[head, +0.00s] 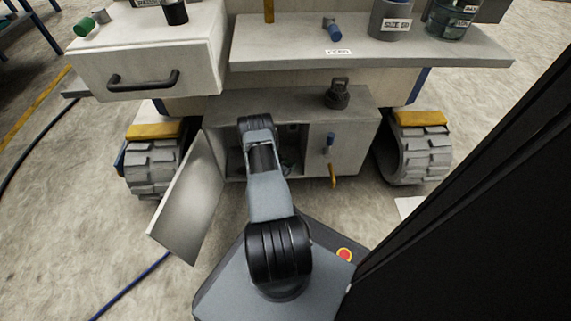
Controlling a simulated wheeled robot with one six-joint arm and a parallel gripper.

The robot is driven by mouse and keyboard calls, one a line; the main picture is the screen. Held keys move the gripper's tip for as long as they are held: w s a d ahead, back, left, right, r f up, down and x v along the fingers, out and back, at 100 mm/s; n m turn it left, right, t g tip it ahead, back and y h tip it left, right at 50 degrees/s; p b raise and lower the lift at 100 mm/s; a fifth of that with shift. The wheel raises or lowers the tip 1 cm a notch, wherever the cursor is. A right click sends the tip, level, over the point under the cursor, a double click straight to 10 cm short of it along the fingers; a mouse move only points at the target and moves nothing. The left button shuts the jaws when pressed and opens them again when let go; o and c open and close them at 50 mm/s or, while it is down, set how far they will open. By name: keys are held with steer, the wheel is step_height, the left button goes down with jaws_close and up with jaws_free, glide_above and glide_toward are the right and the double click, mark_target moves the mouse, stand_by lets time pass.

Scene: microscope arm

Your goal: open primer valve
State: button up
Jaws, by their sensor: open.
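On the front of the low grey cabinet (350,155), right of its opening, are two small handles. The lower one is an orange handle (333,175), hanging down and slightly tilted. No readable label tells which of them is the primer valve. My arm reaches forward to the cabinet opening, left of both handles. My gripper does not show; my own arm links cover that area.
The cabinet door (190,200) stands open at the left. A dark ringed fitting (337,94) sits on the cabinet top. A shelf (420,50) and a drawer (145,60) overhang above. Treaded wheels (420,152) flank the cabinet. A blue hose (135,283) lies on the floor.

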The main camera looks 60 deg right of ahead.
steer(key=shift+c, duration=0.4)
steer(key=c, duration=0.8)
steer(key=shift+c, duration=0.2)
steer(key=shift+n+t, duration=0.3)
steer(key=n+t+y, duration=0.1)
steer(key=n+t, duration=0.3)
steer(key=t, duration=0.1)
steer(key=shift+s+n+p, duration=0.1)
steer(key=shift+n+p, duration=0.2)
steer(key=shift+p, duration=0.05)
steer(key=n+t+y, duration=0.3)
steer(key=n+t, duration=0.2)
steer(key=shift+y+b, duration=0.3)
steer(key=shift+b, duration=0.05)
